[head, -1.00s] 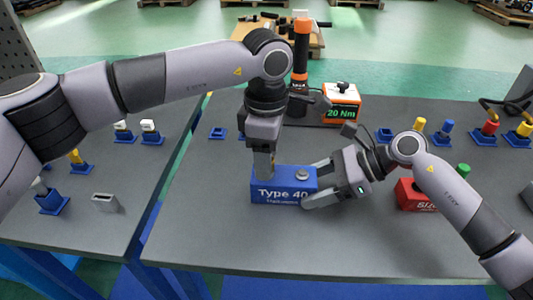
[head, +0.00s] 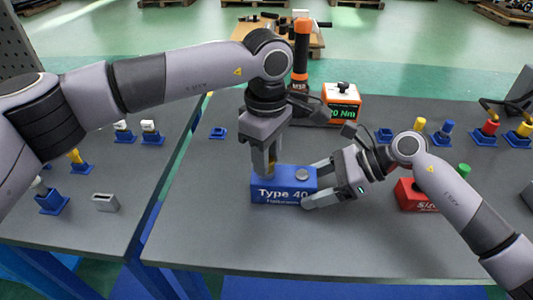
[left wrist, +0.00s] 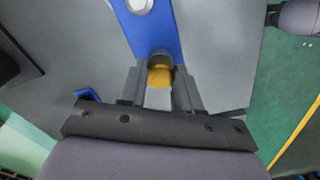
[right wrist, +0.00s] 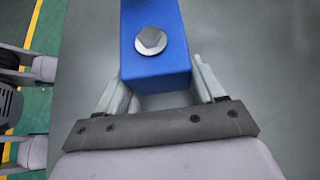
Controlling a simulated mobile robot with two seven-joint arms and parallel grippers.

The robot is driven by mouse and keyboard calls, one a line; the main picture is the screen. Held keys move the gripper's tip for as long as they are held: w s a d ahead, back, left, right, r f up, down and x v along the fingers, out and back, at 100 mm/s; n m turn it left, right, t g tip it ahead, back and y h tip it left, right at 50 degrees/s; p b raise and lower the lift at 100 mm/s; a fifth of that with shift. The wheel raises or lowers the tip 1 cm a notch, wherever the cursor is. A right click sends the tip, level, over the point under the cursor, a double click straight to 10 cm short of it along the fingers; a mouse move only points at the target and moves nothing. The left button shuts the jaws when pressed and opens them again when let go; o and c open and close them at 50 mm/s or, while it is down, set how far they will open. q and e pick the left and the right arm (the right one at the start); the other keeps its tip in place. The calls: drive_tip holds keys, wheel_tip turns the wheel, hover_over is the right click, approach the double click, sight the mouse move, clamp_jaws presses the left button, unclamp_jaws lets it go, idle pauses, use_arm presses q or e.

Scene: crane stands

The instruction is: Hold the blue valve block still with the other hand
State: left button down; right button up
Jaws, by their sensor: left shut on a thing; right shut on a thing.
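The blue valve block (head: 283,190), marked "Type 40", lies on the grey table. My right gripper (head: 313,184) is shut on the block's right end, one finger on each side; the right wrist view also shows the block (right wrist: 155,66). My left gripper (head: 265,170) points down over the block's left end, shut on a yellow part (left wrist: 160,76). A dark round rim (left wrist: 160,56) shows beside the yellow part. I cannot tell how deep the yellow part sits in the block.
A red block (head: 412,196) with a green-topped part stands right, beside my right arm. Behind are an orange "20 Nm" box (head: 342,103) and an upright orange-and-black tool (head: 300,55). Blue holders with coloured parts stand at back right and on the left table. The front table is clear.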

use_arm(q)
drive_tip(key=shift+m, duration=0.6)
drive_tip(key=shift+m, duration=1)
drive_tip(key=c, duration=0.7)
unclamp_jaws()
drive_tip(key=shift+r, duration=2.5)
wheel_tip(320, 180, up, 12)
drive_tip(key=shift+r, duration=0.1)
